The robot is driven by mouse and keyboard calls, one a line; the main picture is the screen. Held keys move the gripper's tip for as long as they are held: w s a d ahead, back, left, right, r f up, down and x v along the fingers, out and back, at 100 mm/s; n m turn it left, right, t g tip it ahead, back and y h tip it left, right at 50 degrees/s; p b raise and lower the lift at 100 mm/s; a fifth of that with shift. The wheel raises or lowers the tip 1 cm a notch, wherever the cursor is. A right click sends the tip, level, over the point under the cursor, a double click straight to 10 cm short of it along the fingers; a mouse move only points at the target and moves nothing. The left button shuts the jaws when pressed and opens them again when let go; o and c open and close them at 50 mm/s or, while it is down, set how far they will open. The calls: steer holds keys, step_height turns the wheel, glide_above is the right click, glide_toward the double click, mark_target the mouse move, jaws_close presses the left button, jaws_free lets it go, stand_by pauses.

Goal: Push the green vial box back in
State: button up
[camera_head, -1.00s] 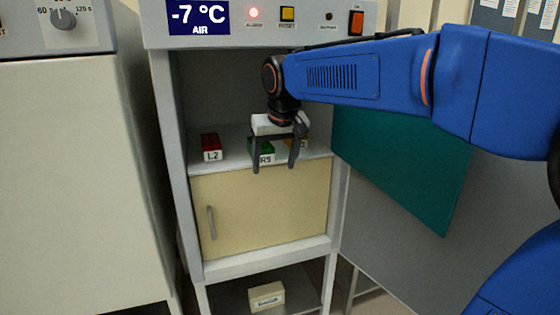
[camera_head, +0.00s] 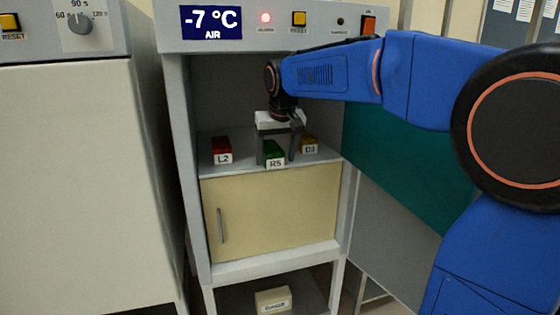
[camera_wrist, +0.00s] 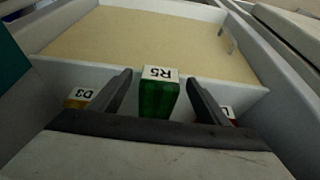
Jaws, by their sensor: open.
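The green vial box (camera_head: 271,149), with a white label reading R5, stands on the shelf of the cabinet, its label at the shelf's front edge. In the wrist view the green box (camera_wrist: 158,98) shows upside down between my two fingers. My gripper (camera_head: 276,160) is open above the shelf, one finger on each side of the green box. Gaps show between the fingers and the box in the wrist view, where my gripper (camera_wrist: 157,77) is spread wide. The back of the green box is partly hidden by my gripper.
A red box (camera_head: 222,146) labelled L2 stands left of the green one, and a yellow box (camera_head: 308,145) labelled D3 stands right. The cabinet's side walls and top panel (camera_head: 270,20) enclose the shelf. A closed cream door (camera_head: 270,212) is below. A pale box (camera_head: 272,299) lies lower down.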

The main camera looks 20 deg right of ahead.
mark_target(273, 149)
steer(key=w, duration=0.3)
steer(key=shift+w, duration=0.25)
steer(key=shift+w+f, duration=0.2)
steer(key=shift+f, duration=0.35)
steer(key=c, duration=1.3)
